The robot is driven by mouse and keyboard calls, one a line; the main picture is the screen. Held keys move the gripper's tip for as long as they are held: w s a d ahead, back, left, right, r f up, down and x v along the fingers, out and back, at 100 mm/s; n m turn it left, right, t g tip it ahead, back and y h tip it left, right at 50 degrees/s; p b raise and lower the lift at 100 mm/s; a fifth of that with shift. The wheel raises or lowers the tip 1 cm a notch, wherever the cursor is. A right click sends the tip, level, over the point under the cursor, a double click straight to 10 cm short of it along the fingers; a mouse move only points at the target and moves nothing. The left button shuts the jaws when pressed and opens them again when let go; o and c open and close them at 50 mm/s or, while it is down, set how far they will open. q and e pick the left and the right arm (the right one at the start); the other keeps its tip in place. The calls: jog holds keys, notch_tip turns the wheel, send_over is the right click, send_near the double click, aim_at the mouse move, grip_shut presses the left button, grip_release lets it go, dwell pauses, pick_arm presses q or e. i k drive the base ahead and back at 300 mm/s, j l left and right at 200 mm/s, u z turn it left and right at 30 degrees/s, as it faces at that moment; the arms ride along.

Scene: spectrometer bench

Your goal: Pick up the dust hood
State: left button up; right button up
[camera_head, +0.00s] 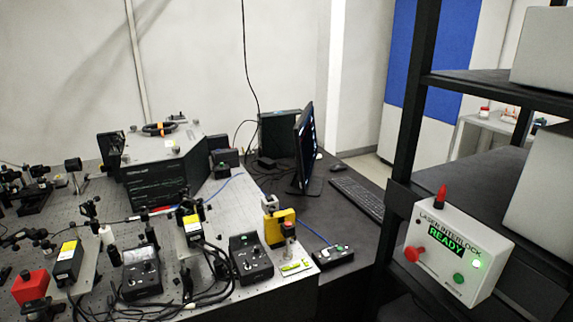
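No thing in the head view is plainly marked as the dust hood, and I cannot tell which one it is. A large grey housing (165,147) with a dark front stands at the back of the optical bench (225,205), with a dark and orange ring-like item (158,128) on its top. A small red block (31,287) sits at the bench's front left. Neither of my grippers shows in this view.
Optics, black control boxes (250,258) and loose cables crowd the bench. A monitor (304,147) and keyboard (357,197) stand on the dark table to the right. A black shelf rack (413,110) carries grey boxes, with a laser interlock box (455,255) reading READY on its front.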

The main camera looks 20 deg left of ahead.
aim_at(27, 285)
jog(key=u, duration=2.4)
